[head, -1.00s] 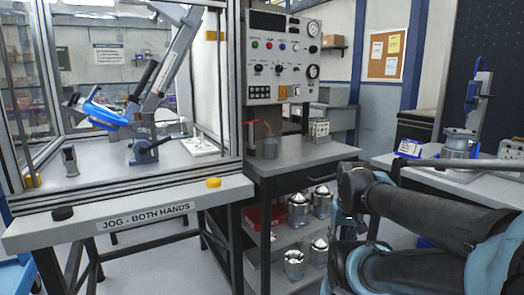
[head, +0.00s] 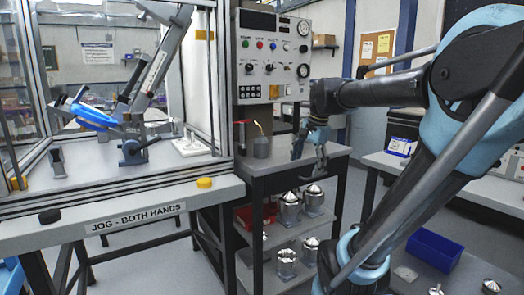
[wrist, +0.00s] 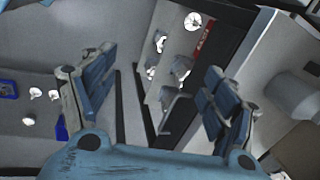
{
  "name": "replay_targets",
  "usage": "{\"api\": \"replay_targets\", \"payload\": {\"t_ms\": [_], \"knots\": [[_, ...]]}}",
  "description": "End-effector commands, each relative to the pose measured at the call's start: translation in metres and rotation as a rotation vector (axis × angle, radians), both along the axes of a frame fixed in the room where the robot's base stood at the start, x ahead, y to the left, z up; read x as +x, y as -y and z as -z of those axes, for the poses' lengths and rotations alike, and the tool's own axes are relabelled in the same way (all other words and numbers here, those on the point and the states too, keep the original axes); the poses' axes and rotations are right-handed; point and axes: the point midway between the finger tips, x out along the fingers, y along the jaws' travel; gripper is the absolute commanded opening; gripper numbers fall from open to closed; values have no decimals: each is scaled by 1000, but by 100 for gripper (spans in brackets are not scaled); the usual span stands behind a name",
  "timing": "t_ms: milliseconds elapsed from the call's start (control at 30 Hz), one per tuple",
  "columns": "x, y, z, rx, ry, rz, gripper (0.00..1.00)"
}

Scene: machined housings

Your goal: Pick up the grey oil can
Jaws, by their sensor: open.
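The grey oil can (head: 261,144) stands upright on the dark-legged workbench (head: 285,165), below the control panel. It has a thin orange-brown spout. My gripper (head: 309,158) is to the right of the can, over the right part of the bench, pointing down, with a gap between them. In the wrist view my gripper (wrist: 160,95) is open, with nothing between its fingers. A grey cylinder at the right of that view, probably the oil can (wrist: 290,98), lies outside the fingers.
A red-topped tool (head: 241,133) stands just left of the can. The control panel (head: 272,60) rises behind. Shelves below hold metal housings (head: 289,210) and a red bin (head: 252,215). The glazed press enclosure is left; a blue bin (head: 434,250) sits lower right.

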Motion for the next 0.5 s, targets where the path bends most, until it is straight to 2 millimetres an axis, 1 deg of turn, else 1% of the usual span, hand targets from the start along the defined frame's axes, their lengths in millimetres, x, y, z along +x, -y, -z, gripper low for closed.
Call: {"api": "replay_targets", "payload": {"t_ms": [33,200,400,500], "knots": [[18,-8,-17,29,-12,68,79],[72,-35,-65,131,-66,328,79],[135,-71,-113,244,-147,632,79],[164,-89,-132,295,-191,776,79]]}}
